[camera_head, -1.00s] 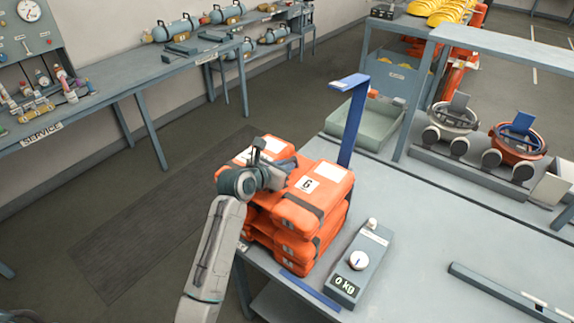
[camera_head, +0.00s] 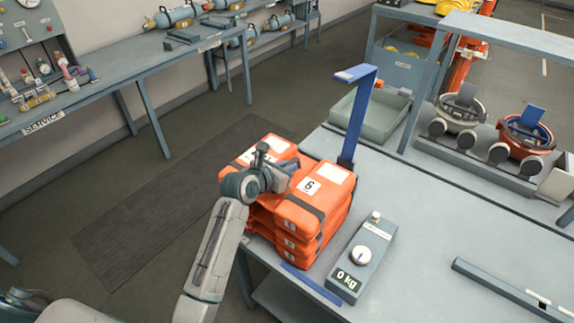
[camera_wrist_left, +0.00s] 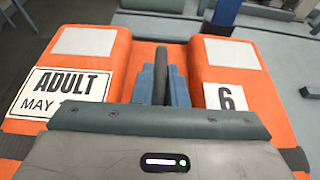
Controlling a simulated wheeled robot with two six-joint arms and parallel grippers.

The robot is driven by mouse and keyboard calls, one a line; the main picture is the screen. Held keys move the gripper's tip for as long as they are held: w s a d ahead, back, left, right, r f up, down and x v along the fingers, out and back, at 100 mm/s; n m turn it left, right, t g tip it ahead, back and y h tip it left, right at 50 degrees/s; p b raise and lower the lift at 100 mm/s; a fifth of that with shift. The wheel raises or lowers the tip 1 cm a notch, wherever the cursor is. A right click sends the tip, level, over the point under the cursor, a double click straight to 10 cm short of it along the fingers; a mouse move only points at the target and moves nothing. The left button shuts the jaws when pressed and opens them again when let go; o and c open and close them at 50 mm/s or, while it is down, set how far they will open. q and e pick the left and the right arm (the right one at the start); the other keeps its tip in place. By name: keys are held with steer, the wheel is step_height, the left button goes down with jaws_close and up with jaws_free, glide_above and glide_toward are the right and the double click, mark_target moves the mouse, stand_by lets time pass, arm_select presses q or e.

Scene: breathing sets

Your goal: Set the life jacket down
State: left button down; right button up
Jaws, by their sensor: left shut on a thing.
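An orange life jacket (camera_head: 296,213) with a dark strap and a "6" tag lies on top of a stack of orange life jackets (camera_head: 299,250) at the workbench's near left corner. It looks level and close against the jacket below; full contact cannot be told. My left gripper (camera_head: 279,178) is shut on the middle of the top jacket. In the left wrist view, the jacket (camera_wrist_left: 121,77) fills the picture, with an "ADULT" label left of the fingers (camera_wrist_left: 160,82) and the "6" right. My right gripper is out of view.
A blue post with a flat arm (camera_head: 357,120) stands right behind the stack. A scale (camera_head: 362,256) reading 0 kg sits to its right, and a blue strip (camera_head: 311,285) lies in front. A green tray (camera_head: 370,117) is behind. The bench's middle right (camera_head: 440,215) is clear.

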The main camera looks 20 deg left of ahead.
arm_select(q)
steer(key=c, duration=1.5)
jaws_free()
steer(key=shift+s+r, duration=0.1)
steer(key=shift+r, duration=0.05)
steer(key=shift+o, duration=0.2)
steer(key=shift+d, duration=0.1)
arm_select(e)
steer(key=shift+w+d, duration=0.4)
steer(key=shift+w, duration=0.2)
